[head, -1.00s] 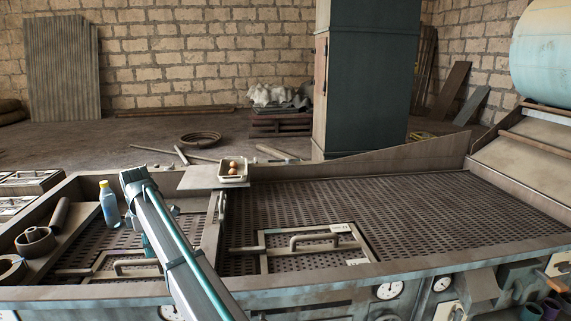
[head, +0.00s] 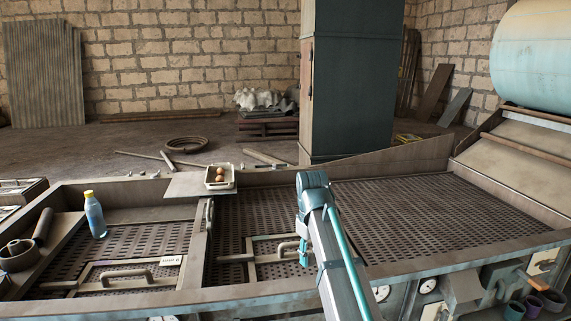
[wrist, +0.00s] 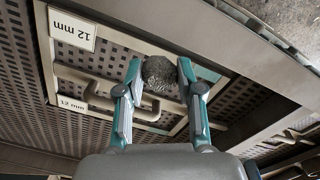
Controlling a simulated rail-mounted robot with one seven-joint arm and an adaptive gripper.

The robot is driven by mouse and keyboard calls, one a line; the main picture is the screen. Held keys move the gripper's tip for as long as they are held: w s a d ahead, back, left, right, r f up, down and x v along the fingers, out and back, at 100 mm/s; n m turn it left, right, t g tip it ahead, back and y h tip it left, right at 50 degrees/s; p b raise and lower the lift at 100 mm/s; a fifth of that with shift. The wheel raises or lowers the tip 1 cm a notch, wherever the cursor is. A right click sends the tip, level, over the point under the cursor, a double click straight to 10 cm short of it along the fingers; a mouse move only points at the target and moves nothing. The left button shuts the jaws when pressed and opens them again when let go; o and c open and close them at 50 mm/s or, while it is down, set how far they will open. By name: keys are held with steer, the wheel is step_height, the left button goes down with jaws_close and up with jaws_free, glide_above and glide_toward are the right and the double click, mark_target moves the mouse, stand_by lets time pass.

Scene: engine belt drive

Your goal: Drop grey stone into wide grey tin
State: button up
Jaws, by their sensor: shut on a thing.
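My gripper (wrist: 159,78) is shut on the grey stone (wrist: 160,72), a rough dark lump between the two fingertips in the wrist view. The stone is held above the perforated deck, over a framed hatch with a handle. In the head view only a teal bit of my gripper (head: 304,254) shows beside my arm, and the stone is hidden there. I cannot make out a wide grey tin for certain in either view.
Several small cups, one of them purple (head: 532,304), stand at the lower right. A blue bottle (head: 95,216) and a round brown-grey part (head: 18,256) are at left. A tray of brown balls (head: 219,183) sits on the back ledge. The right deck (head: 420,205) is clear.

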steer(key=s+d+m, duration=0.3)
steer(key=s+d, duration=0.2)
steer(key=d, duration=0.5)
steer(key=shift+s+m, duration=0.3)
steer(key=shift+m, duration=0.1)
